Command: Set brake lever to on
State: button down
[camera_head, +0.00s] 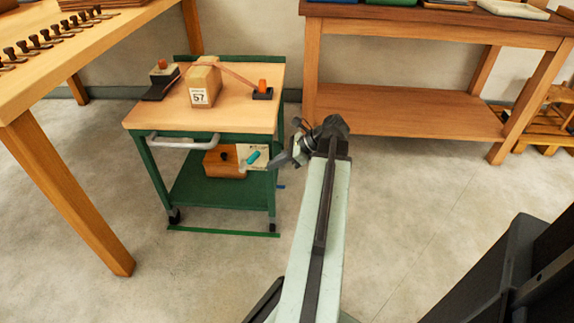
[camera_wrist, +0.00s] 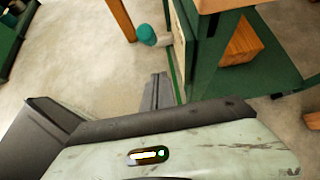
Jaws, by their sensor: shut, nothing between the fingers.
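The green-framed cart (camera_head: 147,165) stands left of my arm. A cream plate (camera_head: 262,149) with small markings, too small to read, is on its front right side. The brake lever with a teal grip (camera_head: 253,158) sits at this plate, slanting in the head view. In the wrist view the teal grip (camera_wrist: 146,34) sticks out from the cart's side on a pale stem. My gripper (camera_head: 276,163) is shut and empty, just right of the lever in the head view. In the wrist view its dark finger (camera_wrist: 157,92) is below the lever, with a gap between.
The cart top carries a box marked 57 (camera_head: 204,83) under a strap, with orange-knobbed parts either side. A wooden box (camera_head: 222,161) is on its lower shelf. A wooden table (camera_head: 60,190) is at left and a bench (camera_head: 405,120) behind.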

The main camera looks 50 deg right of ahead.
aim_at(250, 159)
jog(key=shift+w+a+r+p, duration=0.35)
jog(key=shift+w+r, duration=0.1)
jog(key=shift+r, duration=0.2)
jog(key=shift+w+a+r+p, duration=0.2)
jog(key=shift+w+r+p, duration=0.2)
jog(key=shift+r, duration=0.2)
jog(key=shift+w+a+r, duration=0.1)
jog(key=shift+w+a, duration=0.1)
jog(key=shift+w, duration=0.1)
jog(key=shift+w+a+r+p, duration=0.25)
jog(key=shift+w+r+p, duration=0.15)
jog(key=shift+r+p, duration=0.25)
jog(key=shift+f, duration=0.15)
